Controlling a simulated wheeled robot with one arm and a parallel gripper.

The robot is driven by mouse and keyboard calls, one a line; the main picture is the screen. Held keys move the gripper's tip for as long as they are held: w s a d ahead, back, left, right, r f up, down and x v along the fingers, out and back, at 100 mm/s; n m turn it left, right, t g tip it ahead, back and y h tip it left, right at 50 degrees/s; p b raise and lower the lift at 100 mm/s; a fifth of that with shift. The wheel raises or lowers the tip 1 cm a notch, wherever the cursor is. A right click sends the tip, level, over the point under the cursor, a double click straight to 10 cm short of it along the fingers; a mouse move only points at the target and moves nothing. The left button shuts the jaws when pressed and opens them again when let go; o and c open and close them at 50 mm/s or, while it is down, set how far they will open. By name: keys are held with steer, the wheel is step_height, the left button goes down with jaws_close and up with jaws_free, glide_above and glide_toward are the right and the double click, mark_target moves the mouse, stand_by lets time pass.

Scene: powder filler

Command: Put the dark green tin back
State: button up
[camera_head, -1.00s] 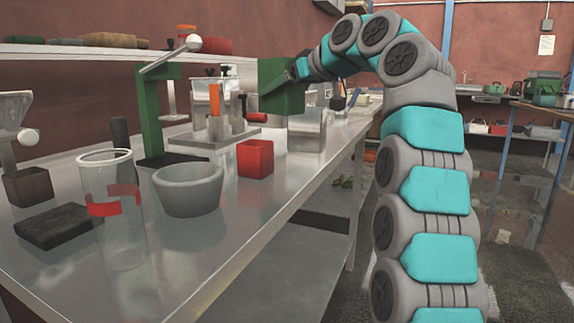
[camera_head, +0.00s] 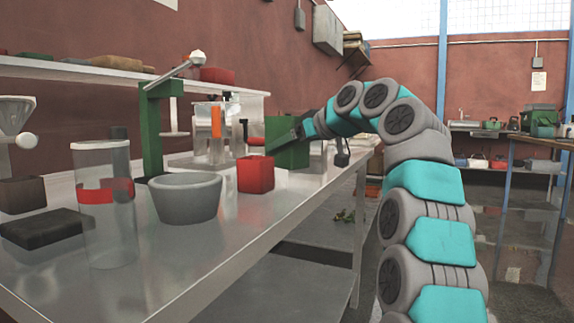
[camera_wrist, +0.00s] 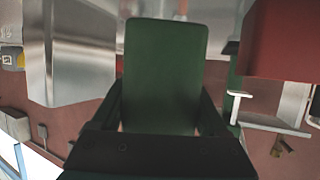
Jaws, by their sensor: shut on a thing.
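The dark green tin (camera_head: 291,152) is a boxy block beyond the red box in the head view. My gripper (camera_head: 297,134) is shut on it, at the end of my arm reaching in from the right. In the wrist view the tin (camera_wrist: 162,75) fills the middle, between the two dark fingers of my gripper (camera_wrist: 162,112). In the head view the tin's lower part is partly hidden by the red box, and I cannot tell whether it touches the bench.
The red box (camera_head: 255,174) stands near the tin, with a grey bowl (camera_head: 186,198) and a clear cylinder with a red band (camera_head: 108,215) closer. A green lever press (camera_head: 150,130) stands behind. A shelf (camera_head: 100,72) runs along the wall. The metal bench (camera_head: 240,225) has free room at its front.

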mark_target(287, 157)
steer(key=shift+f+b, duration=0.75)
steer(key=shift+f, duration=0.9)
steer(key=shift+f, duration=0.2)
steer(key=o, duration=1.4)
steer(key=shift+r, duration=0.1)
steer(key=shift+r, duration=0.2)
steer(key=v, duration=1.2)
steer(key=shift+f, duration=0.1)
